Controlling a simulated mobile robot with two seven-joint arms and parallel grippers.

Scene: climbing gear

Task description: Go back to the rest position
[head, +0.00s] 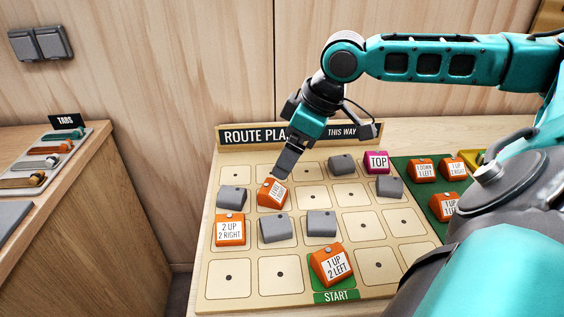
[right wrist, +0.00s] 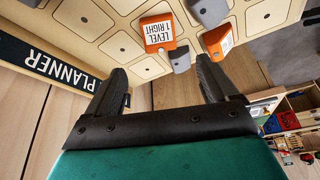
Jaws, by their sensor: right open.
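My right gripper (head: 283,167) is over the upper left part of the route planner board (head: 277,294). In the right wrist view its two fingers (right wrist: 160,85) stand apart with nothing between them. An orange block (head: 266,198) sits on the board just below the fingertips in the head view. It also shows in the right wrist view (right wrist: 159,45), labelled "LEVEL 1 RIGHT", beyond the fingers. Whether a finger touches it I cannot tell. The gripper hides part of the board's title sign (head: 248,135). My left gripper is not in view.
Grey blocks, such as one at the left (head: 231,196), orange blocks (head: 230,236) (head: 330,271) and a magenta TOP block (head: 378,168) stand on the board. A green mat (head: 404,190) with orange blocks lies to the right. A side counter (head: 70,200) stands at the left.

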